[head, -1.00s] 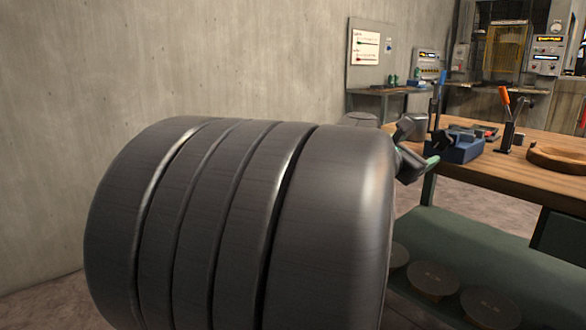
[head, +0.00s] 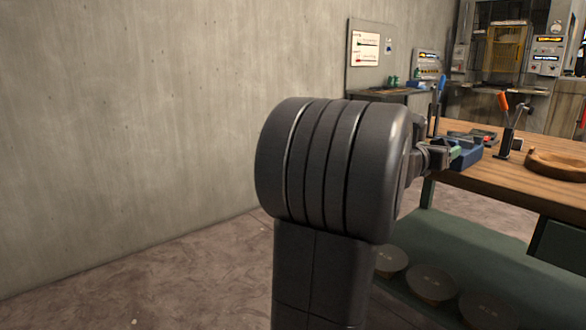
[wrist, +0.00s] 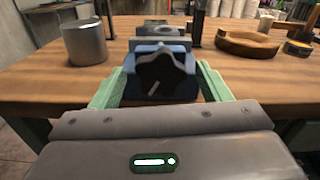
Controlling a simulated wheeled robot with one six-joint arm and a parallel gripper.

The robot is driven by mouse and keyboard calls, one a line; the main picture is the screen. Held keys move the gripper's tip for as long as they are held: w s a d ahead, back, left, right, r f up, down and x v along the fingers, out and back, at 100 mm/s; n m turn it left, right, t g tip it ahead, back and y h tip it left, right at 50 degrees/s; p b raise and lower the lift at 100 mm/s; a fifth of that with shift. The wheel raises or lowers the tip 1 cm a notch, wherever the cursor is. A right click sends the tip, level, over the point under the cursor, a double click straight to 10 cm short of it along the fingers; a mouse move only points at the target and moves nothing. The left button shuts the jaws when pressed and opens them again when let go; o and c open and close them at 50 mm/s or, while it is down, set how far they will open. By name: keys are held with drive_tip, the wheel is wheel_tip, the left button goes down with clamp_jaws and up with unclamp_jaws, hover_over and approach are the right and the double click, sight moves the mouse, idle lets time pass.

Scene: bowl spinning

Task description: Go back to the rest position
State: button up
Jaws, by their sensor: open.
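In that view a blue vise-like fixture (wrist: 177,88) with a black star-shaped knob (wrist: 160,70) stands on the wooden table beyond the fingers. In the head view my gripper (head: 455,153) is small, at the table's left edge beside the blue fixture (head: 468,157). My own dark arm hides part of the table's left end there.
The wooden table (head: 520,182) holds a round wooden ring (head: 560,163) and an orange-handled lever (head: 504,103). A grey metal cylinder (wrist: 84,43) stands left of the fixture. Several round discs lie on the green lower shelf (head: 480,255). Floor at left is clear.

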drive_tip(key=shift+n+p, duration=4.1)
drive_tip(key=shift+n, duration=2.3)
